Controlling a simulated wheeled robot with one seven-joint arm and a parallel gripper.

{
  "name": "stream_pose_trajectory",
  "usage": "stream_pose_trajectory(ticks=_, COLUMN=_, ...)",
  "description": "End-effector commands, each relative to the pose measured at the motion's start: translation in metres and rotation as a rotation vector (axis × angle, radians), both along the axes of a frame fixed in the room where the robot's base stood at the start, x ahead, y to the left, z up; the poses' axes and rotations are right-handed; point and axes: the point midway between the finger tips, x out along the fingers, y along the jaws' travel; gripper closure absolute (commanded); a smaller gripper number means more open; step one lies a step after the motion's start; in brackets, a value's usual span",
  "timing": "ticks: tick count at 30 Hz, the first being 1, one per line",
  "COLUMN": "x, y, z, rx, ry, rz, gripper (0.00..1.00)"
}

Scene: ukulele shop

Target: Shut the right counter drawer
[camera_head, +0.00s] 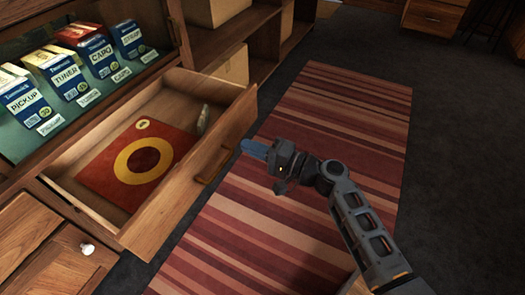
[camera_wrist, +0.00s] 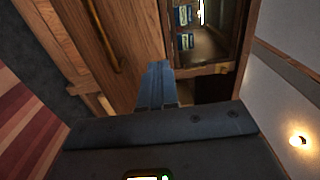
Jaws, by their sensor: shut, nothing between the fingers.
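The open wooden counter drawer (camera_head: 172,190) is pulled well out below the display case. It holds a red sheet with a yellow ring (camera_head: 140,162) and a small pale object (camera_head: 203,119) near its front. A bar handle (camera_head: 216,165) is on the drawer front. My gripper (camera_head: 254,149) is shut and empty, just outside the drawer front, beside the handle. In the wrist view its blue fingers (camera_wrist: 155,86) point at the wooden front, with the handle (camera_wrist: 106,42) to their left. I cannot tell whether the fingertips touch the wood.
The display case holds several boxes, including a tuner box (camera_head: 72,75). A small cabinet door with a white knob (camera_head: 87,248) is at lower left. Shelves with cardboard boxes (camera_head: 231,68) stand behind the drawer. A striped red rug (camera_head: 330,120) covers the open floor to the right.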

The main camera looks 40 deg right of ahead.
Motion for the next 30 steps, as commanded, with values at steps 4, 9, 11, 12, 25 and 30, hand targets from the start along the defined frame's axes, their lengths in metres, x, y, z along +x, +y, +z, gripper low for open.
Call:
stream_pose_trajectory(ticks=4, x=0.030, y=0.010, z=0.000, rx=0.000, ry=-0.002, rz=0.002, gripper=1.00)
stream_pose_trajectory(ticks=9, x=0.057, y=0.019, z=0.000, rx=-0.002, ry=-0.002, rz=0.002, gripper=1.00)
stream_pose_trajectory(ticks=11, x=0.064, y=0.021, z=0.000, rx=-0.002, ry=-0.001, rz=0.001, gripper=1.00)
stream_pose_trajectory(ticks=12, x=0.068, y=0.022, z=0.000, rx=-0.002, ry=-0.001, rz=0.000, gripper=1.00)
stream_pose_trajectory(ticks=25, x=0.080, y=0.026, z=0.000, rx=-0.001, ry=0.001, rz=-0.001, gripper=1.00)
stream_pose_trajectory(ticks=30, x=0.081, y=0.026, z=0.000, rx=-0.001, ry=0.001, rz=-0.001, gripper=1.00)
